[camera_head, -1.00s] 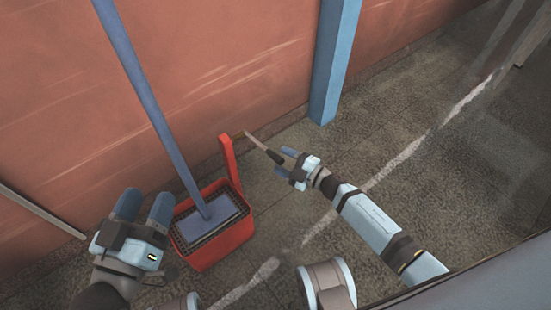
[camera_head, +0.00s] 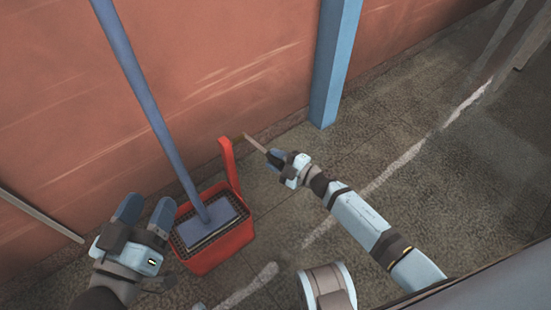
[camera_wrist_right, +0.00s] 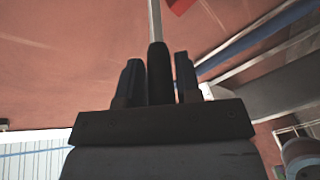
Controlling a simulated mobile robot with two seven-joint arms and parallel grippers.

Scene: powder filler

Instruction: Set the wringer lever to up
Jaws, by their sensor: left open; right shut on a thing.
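My left gripper (camera_head: 146,208) is open and empty, left of the bucket.
A blue-handled mop (camera_head: 150,110) leans with its flat head on the wringer. A blue post (camera_head: 334,65) stands against the orange wall (camera_head: 230,60). A pale bar (camera_head: 40,212) lies along the left.

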